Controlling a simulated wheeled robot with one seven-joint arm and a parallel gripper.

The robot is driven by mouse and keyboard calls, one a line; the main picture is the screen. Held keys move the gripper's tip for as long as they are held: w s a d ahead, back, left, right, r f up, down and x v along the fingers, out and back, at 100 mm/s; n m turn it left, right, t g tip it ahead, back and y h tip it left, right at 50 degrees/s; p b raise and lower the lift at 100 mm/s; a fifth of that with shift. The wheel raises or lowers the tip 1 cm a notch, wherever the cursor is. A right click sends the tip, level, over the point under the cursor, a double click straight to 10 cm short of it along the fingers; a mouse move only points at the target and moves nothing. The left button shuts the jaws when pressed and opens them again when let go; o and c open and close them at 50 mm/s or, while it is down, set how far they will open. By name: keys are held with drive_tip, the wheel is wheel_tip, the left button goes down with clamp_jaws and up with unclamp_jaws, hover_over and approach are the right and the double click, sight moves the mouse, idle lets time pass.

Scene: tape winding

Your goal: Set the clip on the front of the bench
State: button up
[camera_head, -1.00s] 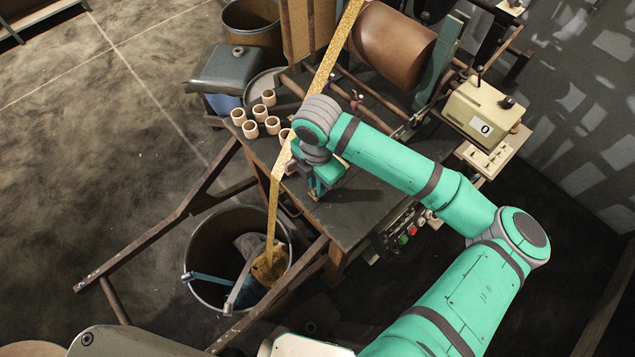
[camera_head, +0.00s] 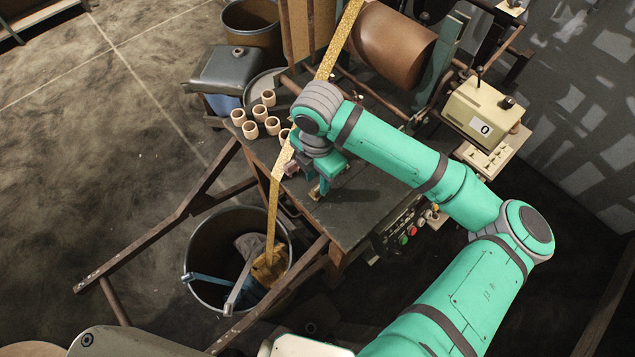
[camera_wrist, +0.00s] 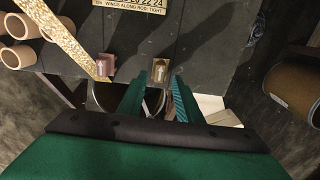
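The clip (camera_wrist: 160,70), a small brass-coloured piece, sits by the front edge of the dark bench top (camera_head: 360,212). In the head view a small brass spot (camera_head: 314,193) shows just under my fingertips. My gripper (camera_wrist: 159,84) points down at it, with a finger on each side and a narrow gap between finger and clip. My gripper (camera_head: 321,182) is at the bench's front edge in the head view, partly hidden by my wrist. A reddish-brown block (camera_wrist: 106,65) stands left of the clip at the same edge.
A speckled gold tape (camera_head: 273,205) runs past the block down into a bin (camera_head: 188,262). Several small rings (camera_head: 250,130) lie on the bench's left. A brown roll (camera_head: 390,45) and a beige counter box (camera_head: 480,110) are behind. A printed plate (camera_wrist: 135,5) lies on the bench.

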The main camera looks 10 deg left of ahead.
wheel_tip(320, 180, up, 9)
drive_tip(key=w+a+r+m+t+y, duration=0.15)
drive_tip(key=a+r+m+y, duration=0.25)
drive_tip(key=a+y, duration=0.55)
drive_tip(key=w+a+r+m+t+y, duration=0.1)
drive_tip(key=a+r+m+t+y, duration=0.25)
drive_tip(key=a, duration=1.05)
drive_tip(key=m+t+h, duration=1.1)
drive_tip(key=m+h, duration=0.1)
drive_tip(key=m, duration=1.1)
approach(317, 188)
wheel_tip(317, 188, down, 2)
drive_tip(key=s+d, duration=0.2)
drive_tip(key=s, duration=0.1)
drive_tip(key=s+d+n+h, duration=0.1)
drive_tip(key=s+d, duration=0.6)
drive_tip(key=s, duration=0.6)
drive_tip(key=shift+d+r+g, duration=0.2)
drive_tip(key=shift+r+g, duration=0.05)
drive_tip(key=shift+g, duration=0.05)
